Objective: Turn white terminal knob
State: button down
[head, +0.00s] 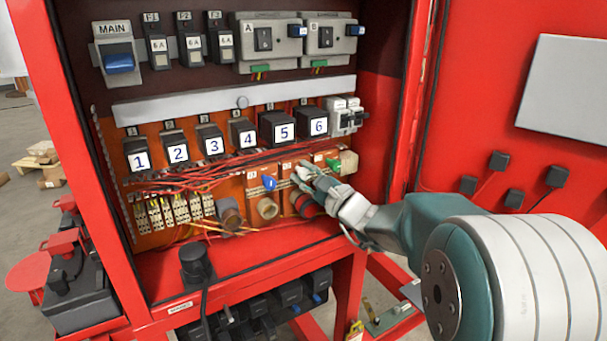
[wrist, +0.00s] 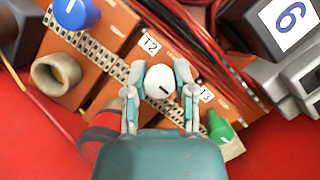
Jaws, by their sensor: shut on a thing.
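The white terminal knob (wrist: 158,82) sits by the T2 label in the wrist view, with a dark mark on its face. My gripper (wrist: 159,88) has one finger on each side of it and is shut on it. In the head view my gripper (head: 312,180) reaches into the lower right of the red cabinet and largely hides the knob. A blue knob (wrist: 76,12) is to the left of the white knob, and a green knob (wrist: 220,130) is to its lower right, by the T3 label.
Red wires (head: 230,165) run across the panel above the terminals. Numbered black relays (head: 283,130) stand above them. A beige cylinder (wrist: 56,75) and a dark red round part (wrist: 98,135) lie close to my gripper. The red cabinet frame (head: 395,110) borders the opening on the right.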

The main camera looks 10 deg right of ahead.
jog(key=shift+f, duration=0.35)
jog(key=shift+c, duration=2.2)
grip_release()
jog(key=shift+r, duration=0.1)
jog(key=v, duration=1.2)
jog(key=shift+w, duration=0.1)
